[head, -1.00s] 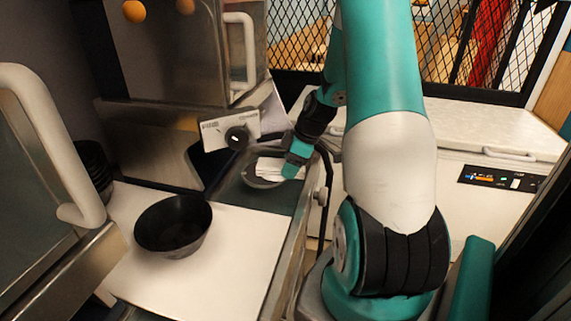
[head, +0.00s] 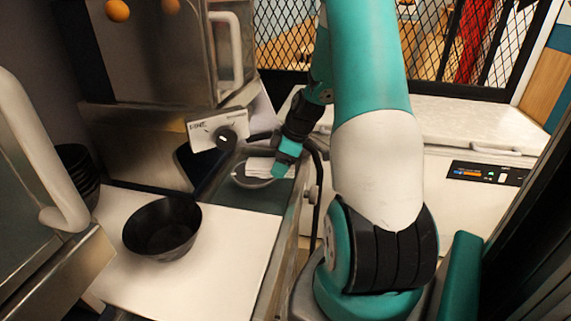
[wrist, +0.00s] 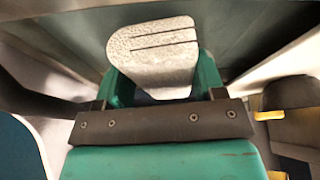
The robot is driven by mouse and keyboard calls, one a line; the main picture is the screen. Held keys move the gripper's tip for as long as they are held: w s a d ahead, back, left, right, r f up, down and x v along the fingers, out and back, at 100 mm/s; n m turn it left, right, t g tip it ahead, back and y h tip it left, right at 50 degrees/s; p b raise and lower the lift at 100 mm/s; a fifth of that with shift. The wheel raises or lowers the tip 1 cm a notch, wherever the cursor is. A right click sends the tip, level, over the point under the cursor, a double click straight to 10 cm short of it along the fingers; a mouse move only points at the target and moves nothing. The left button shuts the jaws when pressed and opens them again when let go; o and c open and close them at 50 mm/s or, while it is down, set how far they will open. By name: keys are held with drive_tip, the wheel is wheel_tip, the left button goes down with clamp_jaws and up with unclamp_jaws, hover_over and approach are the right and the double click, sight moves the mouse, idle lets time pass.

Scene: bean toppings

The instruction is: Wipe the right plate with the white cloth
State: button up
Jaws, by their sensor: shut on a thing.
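The white cloth (head: 259,165) is in my gripper (head: 280,169), at the far end of the counter in the head view. In the wrist view the cloth (wrist: 150,52) is a pale, rough pad with dark lines, between the green fingers of my gripper (wrist: 160,75). A grey round plate (head: 250,182) lies under the cloth. The cloth hides much of it, and I cannot tell whether the two touch. I see no second plate in the head view.
A black bowl (head: 163,243) stands on the white board (head: 225,255) nearer to me. A stack of black bowls (head: 78,170) is at the left. A steel machine with a dark knob (head: 226,139) stands behind. A white chest unit (head: 460,135) is at the right.

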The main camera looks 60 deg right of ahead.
drive_tip(key=shift+w+a, duration=0.3)
drive_tip(key=shift+w, duration=0.45)
drive_tip(key=shift+s, duration=0.15)
drive_tip(key=shift+s+d, duration=0.35)
drive_tip(key=shift+s, duration=0.4)
drive_tip(key=shift+s+d, duration=0.3)
drive_tip(key=shift+s, duration=0.45)
drive_tip(key=shift+r, duration=0.1)
drive_tip(key=shift+r+p, duration=0.9)
drive_tip(key=shift+r, duration=0.55)
drive_tip(key=s+d+r, duration=0.2)
drive_tip(key=s+d, duration=0.1)
drive_tip(key=s, duration=0.5)
drive_tip(key=shift+d+p, duration=0.25)
drive_tip(key=shift+p, duration=0.1)
drive_tip(key=shift+s, duration=0.1)
